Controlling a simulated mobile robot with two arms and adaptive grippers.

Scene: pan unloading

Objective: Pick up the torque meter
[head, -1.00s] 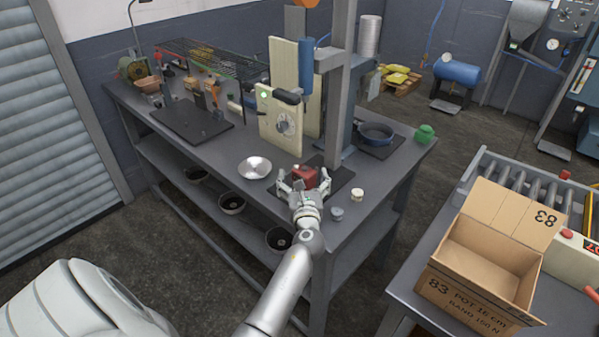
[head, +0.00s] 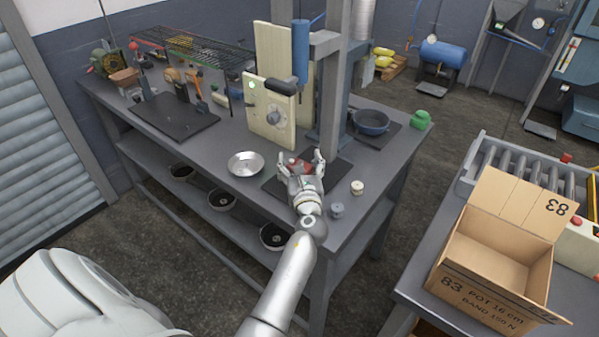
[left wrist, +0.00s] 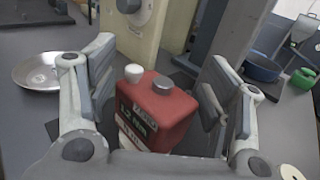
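The torque meter is a red box (left wrist: 158,108) with a grey round knob and a white knob on top and a dark label on its front. It stands on the bench by the grey post, and its red body also shows in the head view (head: 300,163). My left gripper (head: 300,168) is around it, one finger on each side. In the left wrist view the fingers (left wrist: 158,85) stand close to its sides, with narrow gaps, and do not look clamped on it. The box's lower part is hidden by the gripper. My right gripper is not in view.
A metal dish (head: 246,164) lies left of the gripper. A pale panel with a dial (head: 270,115) and a grey post (head: 333,90) stand behind. Small knobs (head: 357,187) sit at right, a blue pan (head: 371,122) farther back. An open cardboard box (head: 490,270) is on the right table.

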